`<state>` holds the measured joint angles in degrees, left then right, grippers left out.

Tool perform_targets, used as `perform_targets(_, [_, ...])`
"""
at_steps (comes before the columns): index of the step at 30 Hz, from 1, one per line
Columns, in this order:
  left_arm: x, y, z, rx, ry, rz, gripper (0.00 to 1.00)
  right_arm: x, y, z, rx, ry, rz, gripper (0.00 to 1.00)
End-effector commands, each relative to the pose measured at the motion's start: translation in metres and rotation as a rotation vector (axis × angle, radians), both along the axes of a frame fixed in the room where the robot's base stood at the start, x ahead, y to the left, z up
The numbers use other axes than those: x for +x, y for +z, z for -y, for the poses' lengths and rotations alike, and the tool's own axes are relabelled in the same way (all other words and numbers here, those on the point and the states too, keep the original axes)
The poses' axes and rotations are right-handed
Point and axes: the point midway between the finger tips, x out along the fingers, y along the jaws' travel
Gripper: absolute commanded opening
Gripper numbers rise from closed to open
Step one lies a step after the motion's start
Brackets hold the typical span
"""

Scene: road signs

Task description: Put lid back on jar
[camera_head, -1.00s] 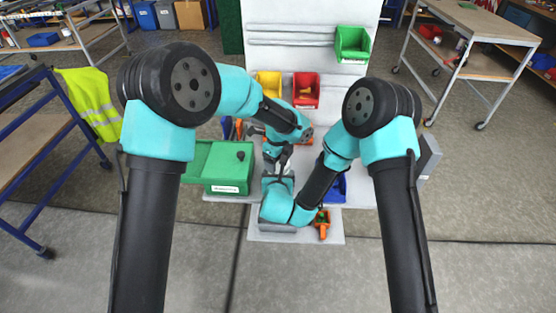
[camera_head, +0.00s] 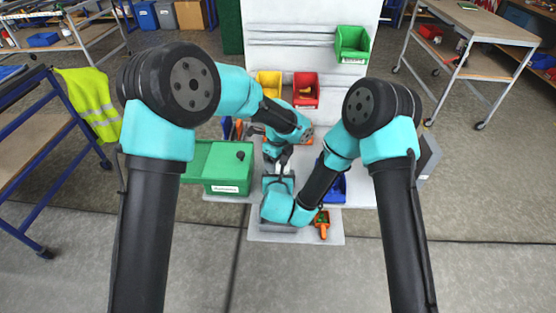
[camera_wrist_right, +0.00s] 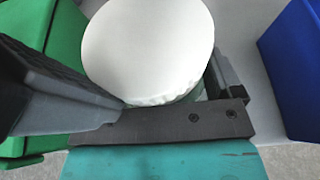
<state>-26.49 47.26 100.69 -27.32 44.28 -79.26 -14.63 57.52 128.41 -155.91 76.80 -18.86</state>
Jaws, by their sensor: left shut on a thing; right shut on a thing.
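In the right wrist view a pale, round-topped jar (camera_wrist_right: 150,45) stands between the dark fingers of my right gripper (camera_wrist_right: 165,82), which is shut on it. A strip of glassy, bumpy rim shows below the white top. In the head view my left gripper (camera_head: 280,161) points down just beyond my right gripper (camera_head: 279,184), over the pale work surface. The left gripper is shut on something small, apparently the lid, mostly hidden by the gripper. The jar is largely hidden there by my right wrist. I cannot tell whether lid and jar touch.
A green bin (camera_head: 228,175) stands close on the left and a blue bin (camera_head: 336,188) on the right. Red (camera_head: 306,90) and yellow (camera_head: 268,84) bins sit behind. An orange-handled tool (camera_head: 322,224) lies near the front of the pale board (camera_head: 300,238).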

Motion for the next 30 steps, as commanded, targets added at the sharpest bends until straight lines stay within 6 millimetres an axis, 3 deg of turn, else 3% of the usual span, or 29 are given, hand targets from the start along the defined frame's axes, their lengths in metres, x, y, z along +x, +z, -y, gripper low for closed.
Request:
perform_targets(1, [-0.0090,-0.0135,-0.0034,0.013,0.001,-0.033,0.50,0.0084,0.0107,0.0034,0.006,-0.016,0.029,0.43])
perform_targets(30, [-0.0077,-0.0208,-0.0040,0.006,0.002,-0.026,0.50,0.0078,0.0116,0.0008,0.008,-0.010,0.032,0.43])
